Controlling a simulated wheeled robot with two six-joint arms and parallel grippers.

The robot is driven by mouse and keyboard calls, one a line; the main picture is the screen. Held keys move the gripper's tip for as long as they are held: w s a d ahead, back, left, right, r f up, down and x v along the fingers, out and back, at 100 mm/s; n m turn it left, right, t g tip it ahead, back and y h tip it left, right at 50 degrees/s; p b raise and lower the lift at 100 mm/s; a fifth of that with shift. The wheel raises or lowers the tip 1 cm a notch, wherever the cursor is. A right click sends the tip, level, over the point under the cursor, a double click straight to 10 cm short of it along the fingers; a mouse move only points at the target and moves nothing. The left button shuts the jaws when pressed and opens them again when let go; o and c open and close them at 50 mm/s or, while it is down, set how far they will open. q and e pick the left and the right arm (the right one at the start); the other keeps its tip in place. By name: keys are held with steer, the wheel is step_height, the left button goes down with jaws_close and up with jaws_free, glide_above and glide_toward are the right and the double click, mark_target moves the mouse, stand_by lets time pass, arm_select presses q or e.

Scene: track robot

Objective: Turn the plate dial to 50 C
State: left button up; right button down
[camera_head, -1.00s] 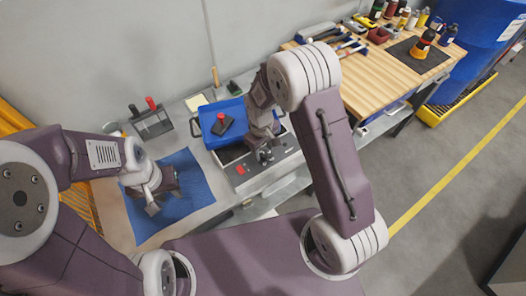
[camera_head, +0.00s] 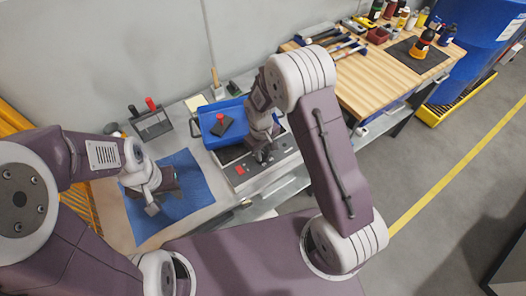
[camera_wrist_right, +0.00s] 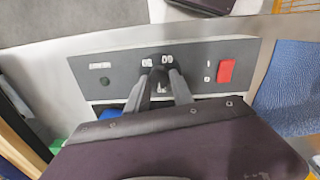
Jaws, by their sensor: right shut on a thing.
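The plate's grey control panel (camera_wrist_right: 215,52) fills the upper part of the right wrist view. It also shows in the head view (camera_head: 275,183), on the front of the unit below the blue tray. My right gripper (camera_wrist_right: 162,78) points down at the panel, its two fingers close together on the dial. The dial is mostly hidden between the fingertips; its pointer cannot be read. Small white number marks show just beyond the fingertips. A red switch (camera_wrist_right: 226,71) is to the right, a small green light (camera_wrist_right: 105,82) to the left. My left gripper (camera_head: 152,207) hangs over the blue mat, its opening unclear.
The blue mat (camera_head: 190,215) lies to the left. A black holder with a red-topped item (camera_head: 152,124) stands behind it. A wooden bench (camera_head: 385,80) with tools and bottles is at the right.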

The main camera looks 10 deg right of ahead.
steer(key=m, duration=0.6)
steer(key=shift+d+m, duration=0.1)
steer(key=shift+m, duration=0.3)
steer(key=m, duration=0.3)
steer(key=shift+m+p, duration=0.3)
steer(key=shift+p, duration=0.1)
steer(key=m, duration=0.3)
steer(key=shift+m+g, duration=0.3)
steer(key=m+p, duration=0.1)
steer(key=m, duration=0.5)
steer(key=shift+d, duration=0.15)
steer(key=m+p, duration=0.1)
steer(key=m, duration=0.5)
steer(key=shift+m+y+p, duration=0.4)
steer(key=c, duration=1.1)
jaws_free()
steer(key=shift+r, duration=0.1)
